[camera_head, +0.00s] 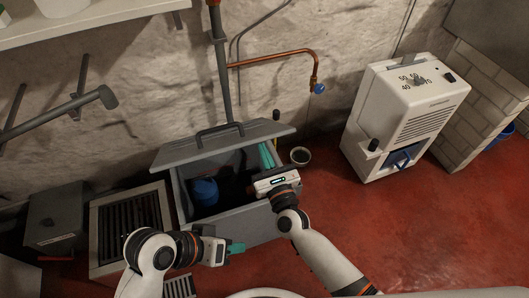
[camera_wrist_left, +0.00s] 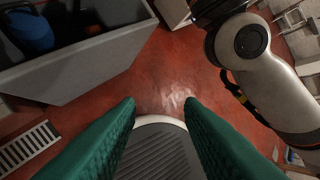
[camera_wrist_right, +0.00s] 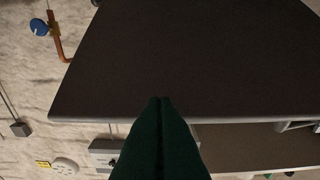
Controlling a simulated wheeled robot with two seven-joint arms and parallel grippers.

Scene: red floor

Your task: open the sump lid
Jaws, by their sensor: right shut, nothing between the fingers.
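The sump lid (camera_head: 190,148) is a grey panel with a dark bar handle (camera_head: 220,132). It is raised over the grey sump box (camera_head: 238,225), so the box's dark inside and a blue item (camera_head: 205,191) show. My right gripper (camera_head: 267,154) is shut and empty, its green fingers at the lid's lower right edge. In the right wrist view the fingertips (camera_wrist_right: 160,100) overlap a dark panel (camera_wrist_right: 190,60), apparently the lid's underside; contact is unclear. My left gripper (camera_head: 238,248) is open and empty, low in front of the box; its spread fingers show in the left wrist view (camera_wrist_left: 160,105).
A white dehumidifier-like unit (camera_head: 405,110) stands right of the box. A framed grate (camera_head: 130,222) lies left. A copper pipe (camera_head: 270,60) runs along the wall.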

